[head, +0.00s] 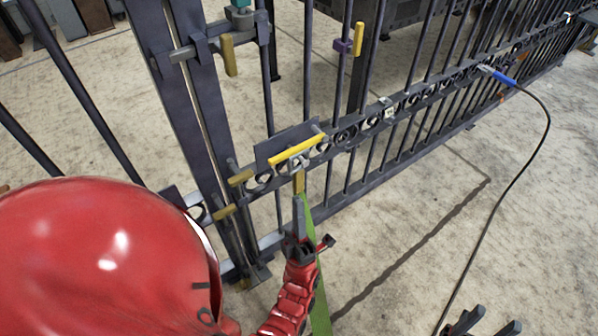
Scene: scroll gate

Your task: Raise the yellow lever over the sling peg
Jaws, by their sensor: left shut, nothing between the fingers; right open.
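A yellow lever (297,151) lies aslant along a dark plate on the gate's horizontal rail, its right end higher. A short grey peg sticks up by its right end; I cannot tell whether it is the sling peg. A green sling (319,275) hangs down from just below the lever, with a yellow piece (299,182) at its top. My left gripper (298,202) is shut and empty, pointing up in front of the sling, just below the yellow piece; contact is unclear. My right gripper (489,322) is open at the bottom right edge, far from the lever.
The dark barred gate (412,98) runs to the upper right. Other yellow handles sit on the left post (229,55) and on a bar (358,38). A black cable with a blue plug (503,77) hangs at right. The concrete floor there is clear.

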